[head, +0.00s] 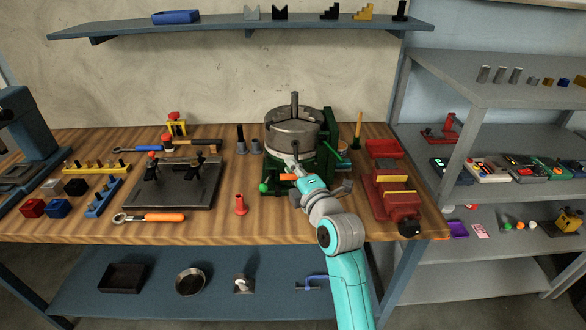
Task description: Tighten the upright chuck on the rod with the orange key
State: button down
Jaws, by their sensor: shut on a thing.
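The grey round chuck (291,136) stands upright on a green base at the back middle of the bench. A grey rod (294,101) stands upright in its top centre. My gripper (298,173) is at the front of the chuck, low on its side, and is shut on the orange key (286,177). An orange end of the key sticks out to the left of the gripper. The key's tip is hidden, so I cannot tell whether it sits in the chuck.
A red vise (391,192) stands right of my arm. A green-knobbed lever (265,187) and a red cone-like piece (240,206) are left of the gripper. An orange-handled wrench (155,217) lies in front of a dark fixture plate (172,190). The front middle bench is mostly clear.

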jog(key=shift+w, duration=0.65)
dwell(1.0)
jog(key=shift+w, duration=0.5)
dwell(0.6)
jog(key=shift+d+r+m+t+h, duration=0.15)
jog(key=shift+m+t+h, duration=0.4)
jog(key=shift+m, duration=1.6)
jog(key=shift+r+m+t+h, duration=0.15)
jog(key=shift+m+t, duration=0.85)
jog(key=shift+m, duration=1.1)
jog(key=shift+d+r+m+t+h, duration=0.1)
jog(key=shift+m+t+h, duration=0.5)
jog(key=shift+m, duration=1.55)
jog(key=shift+d+m+t+h, duration=0.1)
jog(key=shift+m+t+h, duration=0.4)
jog(key=shift+m, duration=1.2)
